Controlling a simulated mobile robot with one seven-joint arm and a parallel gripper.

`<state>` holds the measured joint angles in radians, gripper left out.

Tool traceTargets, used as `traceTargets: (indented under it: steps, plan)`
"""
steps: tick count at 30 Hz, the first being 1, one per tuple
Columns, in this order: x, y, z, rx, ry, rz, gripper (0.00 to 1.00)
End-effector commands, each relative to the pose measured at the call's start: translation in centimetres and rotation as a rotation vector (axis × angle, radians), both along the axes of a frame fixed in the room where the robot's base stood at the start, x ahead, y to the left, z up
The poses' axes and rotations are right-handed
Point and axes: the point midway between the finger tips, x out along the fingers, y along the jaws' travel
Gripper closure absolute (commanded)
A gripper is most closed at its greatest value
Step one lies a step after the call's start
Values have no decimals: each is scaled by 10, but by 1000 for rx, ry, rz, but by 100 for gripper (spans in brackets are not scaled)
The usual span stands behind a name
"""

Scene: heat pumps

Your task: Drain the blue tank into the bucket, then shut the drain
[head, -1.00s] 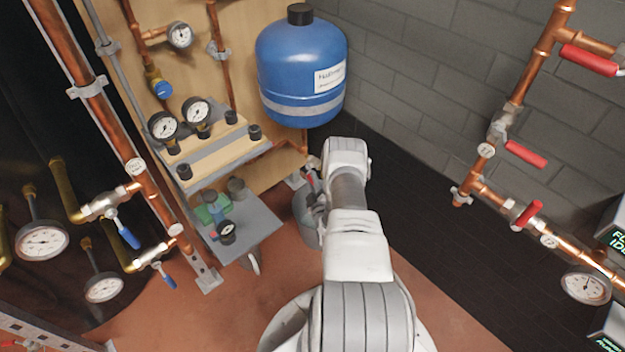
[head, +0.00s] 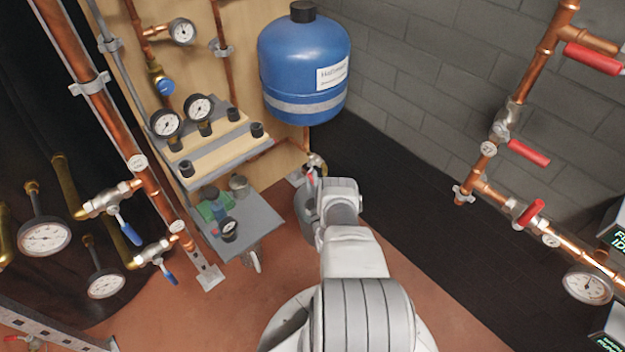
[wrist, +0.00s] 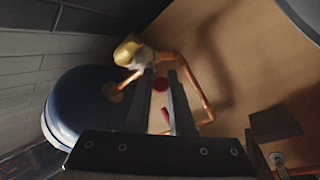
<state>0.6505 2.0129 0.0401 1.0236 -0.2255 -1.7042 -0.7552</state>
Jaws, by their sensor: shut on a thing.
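The blue tank (head: 303,68) hangs against the wooden board in the head view. It also shows at the left of the wrist view (wrist: 82,110). Below it, a brass drain valve (head: 316,162) sits on the copper pipe; its brass body shows in the wrist view (wrist: 128,52). My gripper (head: 314,186) is by the valve, shut on the red drain handle (wrist: 160,84), which shows between the fingers. The grey bucket (head: 304,215) stands on the floor below the valve, partly hidden by my arm. I cannot see any water or the bucket's inside.
A grey shelf (head: 243,228) with small items stands left of the bucket. Gauges (head: 199,107) sit above it. Copper pipes with red-handled valves (head: 528,152) run along the right wall. The dark floor strip (head: 420,210) right of my arm is clear.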

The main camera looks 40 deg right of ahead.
Motion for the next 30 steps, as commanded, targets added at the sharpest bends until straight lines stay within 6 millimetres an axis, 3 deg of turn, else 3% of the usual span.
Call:
traceTargets:
  steps: [7, 8, 12, 30]
  plan:
    - [1, 0, 1, 0, -1, 1, 100]
    - [1, 0, 1, 0, -1, 1, 73]
    - [1, 0, 1, 0, 0, 0, 50]
    - [0, 1, -1, 0, 1, 1, 50]
